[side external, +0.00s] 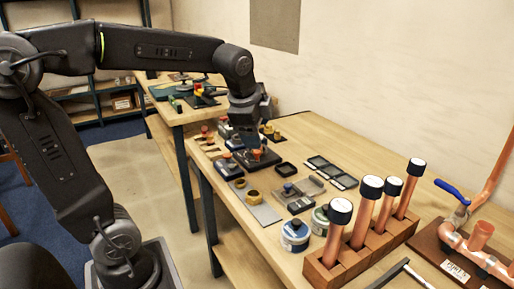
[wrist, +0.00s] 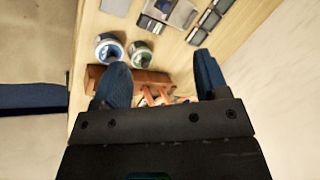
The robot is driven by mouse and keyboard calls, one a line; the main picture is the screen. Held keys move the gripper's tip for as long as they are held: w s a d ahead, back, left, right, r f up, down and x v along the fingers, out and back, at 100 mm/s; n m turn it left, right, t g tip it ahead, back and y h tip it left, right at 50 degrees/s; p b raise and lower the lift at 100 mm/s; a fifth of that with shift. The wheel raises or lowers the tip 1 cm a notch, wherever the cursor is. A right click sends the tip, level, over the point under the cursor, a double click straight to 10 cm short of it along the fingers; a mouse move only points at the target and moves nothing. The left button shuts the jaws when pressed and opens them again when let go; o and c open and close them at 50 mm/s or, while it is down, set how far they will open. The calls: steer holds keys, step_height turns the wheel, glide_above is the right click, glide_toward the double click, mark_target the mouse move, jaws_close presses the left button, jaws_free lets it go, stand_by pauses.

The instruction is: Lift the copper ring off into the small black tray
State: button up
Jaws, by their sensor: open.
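My gripper (side external: 250,142) hangs over the far part of the wooden bench, pointing down, with its two blue fingers apart. A small copper-coloured piece (side external: 257,155), which looks like the copper ring, shows right at the fingertips. I cannot tell whether the fingers touch it. The small black tray (side external: 285,168) sits on the bench just right of the gripper and looks empty. In the wrist view the two fingers (wrist: 160,82) are spread wide. No ring can be made out between them there, and the gripper body hides the lower part of that view.
A wooden rack (side external: 362,248) with black-capped copper tubes stands in front, beside two round tins (side external: 295,234). A grey plate (side external: 255,205) with brass nuts lies nearer the left edge. A black compartment tray (side external: 331,172) lies right of the black tray. A copper pipe assembly (side external: 480,250) is at far right.

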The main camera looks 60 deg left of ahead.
steer(key=w+a+f+m+g+y, duration=0.1)
steer(key=w+a+f+m, duration=0.2)
steer(key=w+a+m, duration=0.5)
steer(key=w+a+f+m+g+y, duration=0.1)
steer(key=w+a+f+m+g, duration=0.25)
steer(key=a, duration=0.85)
steer(key=shift+m+t, duration=0.65)
steer(key=shift+t, duration=0.3)
steer(key=shift+w+x, duration=0.25)
steer(key=shift+x, duration=2.1)
steer(key=shift+w+x, duration=0.25)
steer(key=shift+x, duration=2.1)
steer(key=shift+w+x, duration=0.2)
steer(key=shift+x, duration=2.15)
steer(key=shift+a+r, duration=0.1)
steer(key=shift+r, duration=0.05)
steer(key=c, duration=1)
steer(key=shift+r, duration=0.1)
